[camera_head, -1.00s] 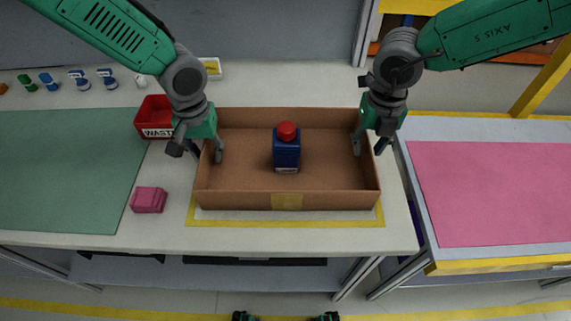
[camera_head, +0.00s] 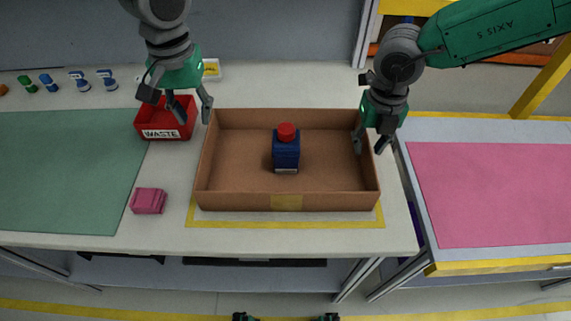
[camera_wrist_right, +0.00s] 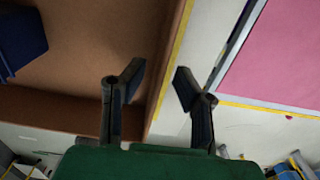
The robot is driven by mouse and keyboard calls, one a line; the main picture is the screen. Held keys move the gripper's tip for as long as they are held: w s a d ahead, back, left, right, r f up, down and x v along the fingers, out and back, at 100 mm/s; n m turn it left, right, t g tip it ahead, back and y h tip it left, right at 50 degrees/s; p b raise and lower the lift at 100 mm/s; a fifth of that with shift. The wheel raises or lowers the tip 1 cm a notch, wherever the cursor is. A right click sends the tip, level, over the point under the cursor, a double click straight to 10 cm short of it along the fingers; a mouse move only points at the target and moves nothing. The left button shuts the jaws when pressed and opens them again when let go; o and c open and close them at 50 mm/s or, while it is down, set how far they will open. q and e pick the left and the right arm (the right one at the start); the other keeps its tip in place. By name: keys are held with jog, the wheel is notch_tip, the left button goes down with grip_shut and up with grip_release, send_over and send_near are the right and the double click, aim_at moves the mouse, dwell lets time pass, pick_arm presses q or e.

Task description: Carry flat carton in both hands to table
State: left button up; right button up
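The flat carton (camera_head: 330,185) is a shallow open brown box on the light workbench (camera_head: 160,228), with a yellow outline under its front. A dark blue bottle with a red cap (camera_head: 286,152) stands inside it. My left gripper (camera_head: 180,102) is open and empty, above the red waste bin and beyond the carton's back left corner. My right gripper (camera_head: 370,145) is at the carton's right wall. In the right wrist view its fingers (camera_wrist_right: 159,84) are apart, one on each side of the wall's rim (camera_wrist_right: 172,60). A lower table with a pink mat (camera_head: 490,190) stands at the right.
The red waste bin (camera_head: 165,126) sits left of the carton's back corner. A pink block (camera_head: 148,201) lies left of the carton. A green mat (camera_head: 65,170) covers the left of the bench; small bottles line its back. A gap separates bench and table. The pink mat is clear.

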notch_tip(320, 180, up, 11)
dwell(0.3)
pick_arm(q)
jog(key=shift+s, duration=0.1)
dwell(0.4)
